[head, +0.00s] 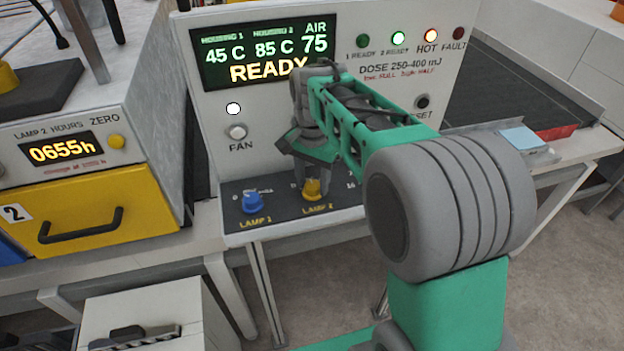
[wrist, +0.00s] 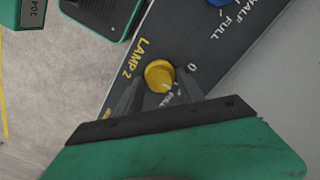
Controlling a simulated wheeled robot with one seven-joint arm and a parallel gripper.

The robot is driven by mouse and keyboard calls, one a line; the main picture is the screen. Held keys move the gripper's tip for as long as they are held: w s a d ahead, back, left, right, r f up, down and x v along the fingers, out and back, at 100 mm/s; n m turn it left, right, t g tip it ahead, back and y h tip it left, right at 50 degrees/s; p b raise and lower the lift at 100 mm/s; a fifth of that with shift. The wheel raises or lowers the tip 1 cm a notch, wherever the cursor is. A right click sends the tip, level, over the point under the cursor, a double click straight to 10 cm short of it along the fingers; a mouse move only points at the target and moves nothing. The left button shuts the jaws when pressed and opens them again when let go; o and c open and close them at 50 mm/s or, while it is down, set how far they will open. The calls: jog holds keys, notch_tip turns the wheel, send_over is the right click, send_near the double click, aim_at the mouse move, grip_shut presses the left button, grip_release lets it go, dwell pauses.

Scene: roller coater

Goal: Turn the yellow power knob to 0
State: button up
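The yellow LAMP 2 knob (head: 312,189) sits on the dark sloped lower panel (head: 275,212) of the machine. It also shows in the wrist view (wrist: 159,75), with a "0" mark beside it to the right and "FULL" lettering partly hidden by my gripper. A pale mark shows at the knob's lower right edge. My gripper (head: 312,192) is at this knob; in the wrist view (wrist: 158,82) its two dark fingers stand on either side of the knob, apart, with what looks like a small gap. Whether either finger touches it is hard to tell.
The blue LAMP 1 knob (head: 252,202) is left of the yellow one. The display (head: 262,52) reads READY. A white FAN button (head: 238,132) and dark RESET button (head: 422,102) are above. A yellow drawer (head: 85,215) stands left; a conveyor (head: 520,92) lies right.

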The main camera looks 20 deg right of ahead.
grip_shut()
dwell(0.5)
jog(key=n, duration=0.4)
jog(key=shift+n, duration=0.3)
jog(key=shift+r+n+b, duration=0.1)
jog(key=shift+n+b, duration=0.3)
jog(key=shift+n, duration=1.8)
jog(key=shift+o, duration=1.6)
grip_release()
